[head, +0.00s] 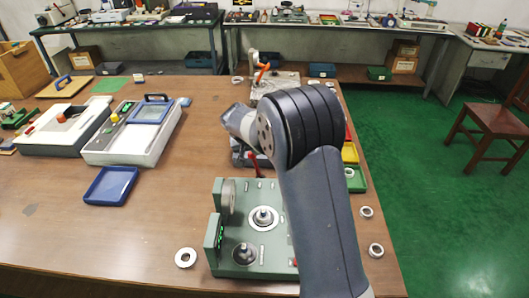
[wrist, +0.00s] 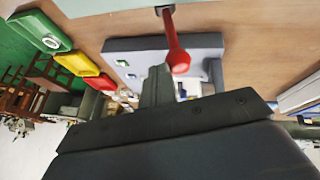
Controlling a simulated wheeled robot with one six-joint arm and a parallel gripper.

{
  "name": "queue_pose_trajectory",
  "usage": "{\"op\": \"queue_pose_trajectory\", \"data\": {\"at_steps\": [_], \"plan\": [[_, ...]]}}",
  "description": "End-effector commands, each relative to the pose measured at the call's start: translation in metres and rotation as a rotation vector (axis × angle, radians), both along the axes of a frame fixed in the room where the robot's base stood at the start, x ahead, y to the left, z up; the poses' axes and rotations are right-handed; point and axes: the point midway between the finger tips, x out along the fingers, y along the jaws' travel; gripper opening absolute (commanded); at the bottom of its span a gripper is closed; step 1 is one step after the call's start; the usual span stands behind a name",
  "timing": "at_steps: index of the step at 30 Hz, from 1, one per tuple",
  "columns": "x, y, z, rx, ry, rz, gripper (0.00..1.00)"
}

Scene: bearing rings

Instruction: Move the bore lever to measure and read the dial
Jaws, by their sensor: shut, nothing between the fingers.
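A red lever with a rounded knob (wrist: 178,60) shows in the wrist view, in front of a grey gauge block (wrist: 125,48). My gripper (wrist: 158,75) has its fingers together, close beside the red knob; I cannot tell if they touch. In the head view the red lever (head: 254,166) shows partly, and the grey gauge (head: 238,152) is mostly hidden behind my arm. My fingers are hidden there too. No readable dial face of that gauge shows.
A green gauge fixture (head: 232,262) stands nearer on the table, with a ring on its spindle (head: 264,217). Loose rings (head: 185,258) lie near it. Red, yellow (head: 351,153) and green bins line the right edge.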

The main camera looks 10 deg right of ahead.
Motion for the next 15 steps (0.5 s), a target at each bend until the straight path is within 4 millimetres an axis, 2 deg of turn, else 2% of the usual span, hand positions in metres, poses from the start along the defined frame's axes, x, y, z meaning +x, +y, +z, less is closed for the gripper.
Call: {"op": "queue_pose_trajectory", "data": {"at_steps": [1, 5, 15], "plan": [[0.001, 0.008, -0.006, -0.030, 0.006, 0.006, 0.00], [0.004, 0.019, -0.007, -0.107, 0.021, 0.004, 0.00], [0.007, 0.033, -0.008, -0.099, 0.022, 0.001, 0.00]]}}
